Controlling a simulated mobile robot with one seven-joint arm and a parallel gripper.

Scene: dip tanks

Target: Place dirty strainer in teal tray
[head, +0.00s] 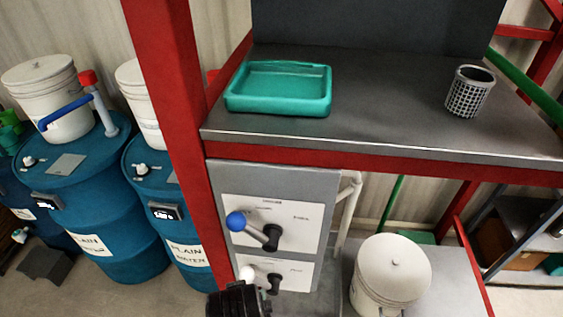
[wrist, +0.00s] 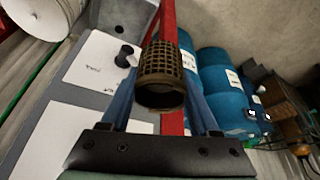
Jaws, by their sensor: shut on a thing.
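The dirty strainer (wrist: 161,68) is a brown mesh cup. In the wrist view it sits between the two blue fingers of my gripper (wrist: 160,88), which is shut on it. Its dark round end faces the wrist camera. The teal tray (head: 279,107) is a shallow rectangular tray on the left part of the grey counter in the head view. It looks empty. I cannot make out the held strainer in the head view; only a dark shape shows at the bottom edge, below the counter. A second strainer, grey metal mesh (head: 469,91), stands upright on the counter's right side.
The counter (head: 385,100) is clear between tray and grey strainer. A red post (head: 175,100) rises at its left. Valve panels (head: 273,223) with levers sit below its front edge. Blue barrels (head: 100,215) stand left.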

